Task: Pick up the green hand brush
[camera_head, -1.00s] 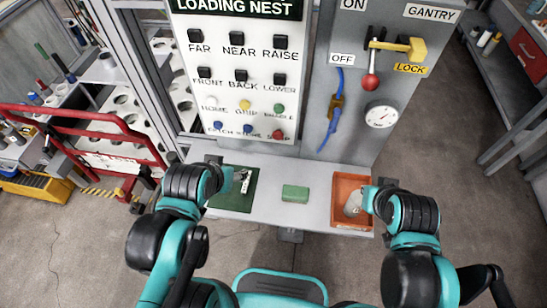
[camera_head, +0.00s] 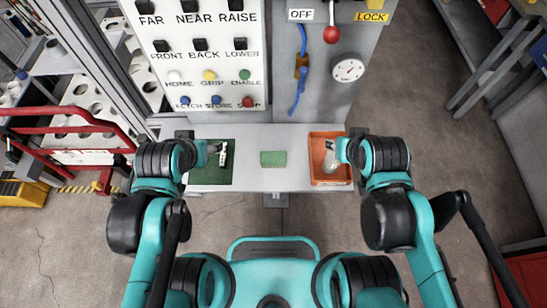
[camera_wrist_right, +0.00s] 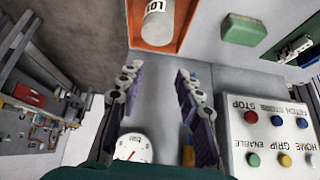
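A green block-like object (camera_head: 273,158), the only thing that could be the green hand brush, lies on the middle of the grey shelf. No bristles can be made out. It also shows at the upper right of the right wrist view (camera_wrist_right: 245,28). My right gripper (camera_head: 338,153) is right of it, by the orange tray. In the right wrist view its fingers (camera_wrist_right: 158,80) are spread with nothing between them. My left gripper (camera_head: 212,148) is left of the green object, over the dark green mat; its fingers are too small to tell open or shut.
The orange tray (camera_head: 316,180) holds a pale labelled cylinder (camera_wrist_right: 157,22). The dark green mat (camera_head: 212,178) bears a small item with a white tag (camera_head: 223,155). A button panel (camera_head: 195,65) and a gauge (camera_head: 347,69) stand behind the shelf. Bare shelf flanks the green object.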

